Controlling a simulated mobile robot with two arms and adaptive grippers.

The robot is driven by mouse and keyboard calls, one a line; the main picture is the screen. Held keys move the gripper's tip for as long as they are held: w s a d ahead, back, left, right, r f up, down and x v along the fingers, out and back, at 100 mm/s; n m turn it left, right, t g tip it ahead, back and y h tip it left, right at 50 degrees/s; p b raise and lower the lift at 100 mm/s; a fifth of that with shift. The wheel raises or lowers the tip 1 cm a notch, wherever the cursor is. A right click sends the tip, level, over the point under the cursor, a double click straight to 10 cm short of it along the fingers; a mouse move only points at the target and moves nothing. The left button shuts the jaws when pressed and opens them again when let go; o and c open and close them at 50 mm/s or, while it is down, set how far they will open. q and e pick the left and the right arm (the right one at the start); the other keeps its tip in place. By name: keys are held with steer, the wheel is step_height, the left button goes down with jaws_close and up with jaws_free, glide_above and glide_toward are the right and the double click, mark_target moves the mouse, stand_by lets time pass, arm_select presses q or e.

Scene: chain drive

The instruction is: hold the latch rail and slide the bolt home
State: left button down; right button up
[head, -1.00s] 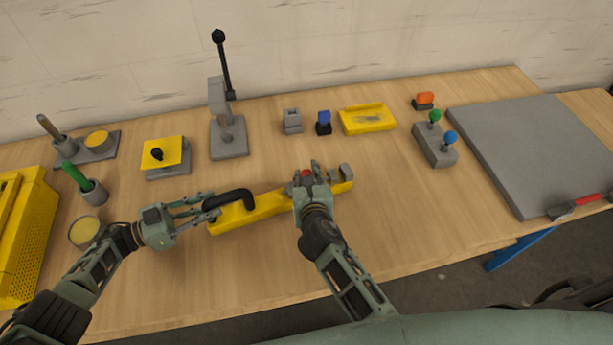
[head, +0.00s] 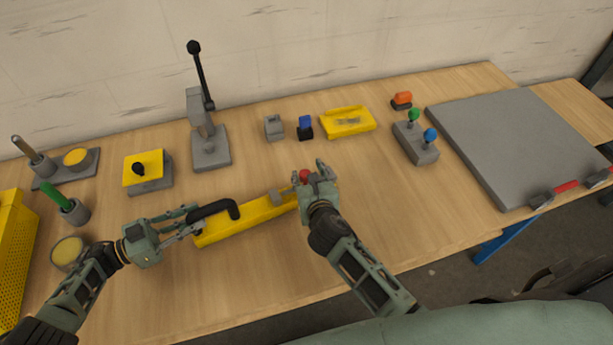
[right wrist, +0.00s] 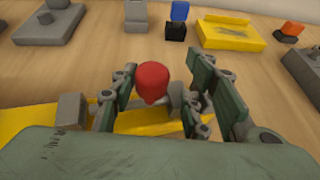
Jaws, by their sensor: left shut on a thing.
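The yellow latch rail (head: 246,224) lies slantwise on the bench, with a black handle (head: 234,207) at its left part. My left gripper (head: 197,220) is shut on this handle. The bolt's red knob (head: 304,176) stands toward the rail's right end. A grey guide block (head: 279,196) sits left of the knob; it also shows in the right wrist view (right wrist: 71,111). My right gripper (head: 318,182) is at the knob. In the right wrist view the knob (right wrist: 153,82) stands between its parted fingers, with gaps visible on both sides. My right gripper hides the rail's far end.
Behind the rail stand a grey lever press (head: 210,147), small grey and blue blocks and a yellow tray (head: 347,123). A joystick box (head: 416,146) and a grey plate (head: 520,140) are at right. Cups and a yellow bin (head: 14,260) are at left. Bench in front of the rail is clear.

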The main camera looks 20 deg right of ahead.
arm_select(q)
steer(key=shift+r, duration=0.1)
arm_select(e)
steer(key=shift+a, duration=0.15)
steer(key=shift+s, duration=0.15)
arm_select(q)
steer(key=shift+d, duration=0.1)
arm_select(e)
steer(key=v, duration=1.1)
steer(key=shift+s+r, duration=0.25)
steer(key=shift+s, duration=0.05)
arm_select(q)
steer(key=c, duration=1.5)
jaws_free()
steer(key=shift+r, duration=0.1)
